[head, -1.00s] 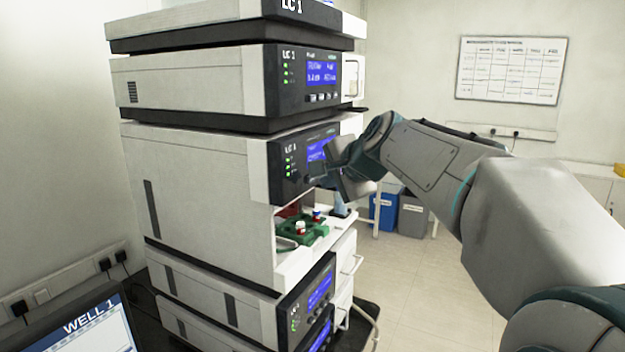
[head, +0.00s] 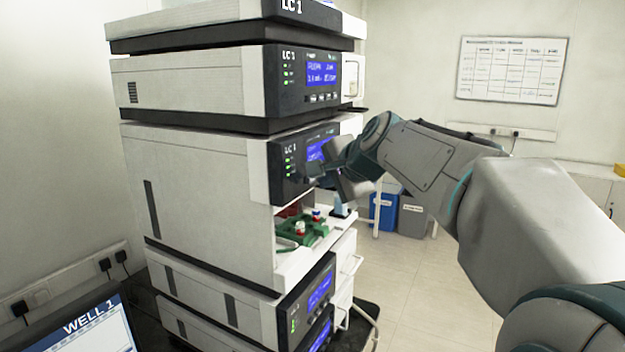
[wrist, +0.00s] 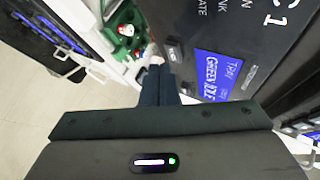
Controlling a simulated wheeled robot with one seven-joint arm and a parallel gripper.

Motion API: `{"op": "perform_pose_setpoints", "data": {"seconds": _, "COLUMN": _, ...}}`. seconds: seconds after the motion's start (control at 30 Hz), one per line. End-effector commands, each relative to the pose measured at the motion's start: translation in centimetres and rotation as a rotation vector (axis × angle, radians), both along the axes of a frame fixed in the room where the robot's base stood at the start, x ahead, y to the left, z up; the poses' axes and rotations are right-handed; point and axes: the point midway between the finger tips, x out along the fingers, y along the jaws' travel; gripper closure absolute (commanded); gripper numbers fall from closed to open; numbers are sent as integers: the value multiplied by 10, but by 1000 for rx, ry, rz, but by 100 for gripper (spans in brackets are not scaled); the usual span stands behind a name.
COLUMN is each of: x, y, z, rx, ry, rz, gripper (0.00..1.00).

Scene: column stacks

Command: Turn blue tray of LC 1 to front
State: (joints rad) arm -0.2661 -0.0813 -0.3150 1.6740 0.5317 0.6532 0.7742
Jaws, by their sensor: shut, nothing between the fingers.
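The LC 1 stack (head: 195,185) fills the left of the head view. Its middle unit has a dark panel (head: 290,170) with a blue screen (wrist: 222,75) that shows "TRAY" and "GREEN" in the wrist view. A green tray (head: 291,243) with red- and blue-capped vials sits in the open bay below; it also shows in the wrist view (wrist: 111,23). I cannot make out a blue tray. My gripper (head: 312,181) is shut and empty, its fingertips (wrist: 156,62) at the panel's lower edge beside a small button (wrist: 173,51). I cannot tell whether they touch it.
A laptop (head: 90,330) marked "WELL 1" stands at the lower left. Lower units with screens (head: 318,292) lie under the bay. Blue and grey bins (head: 383,210) stand behind my arm. The floor (head: 415,285) right of the stack is clear.

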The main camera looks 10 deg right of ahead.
Motion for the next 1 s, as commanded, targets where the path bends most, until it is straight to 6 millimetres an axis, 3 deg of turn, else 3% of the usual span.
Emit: {"op": "perform_pose_setpoints", "data": {"seconds": 1.0, "x": 7, "y": 9, "z": 0, "rx": 0, "ry": 1, "rz": 0, "gripper": 100}}
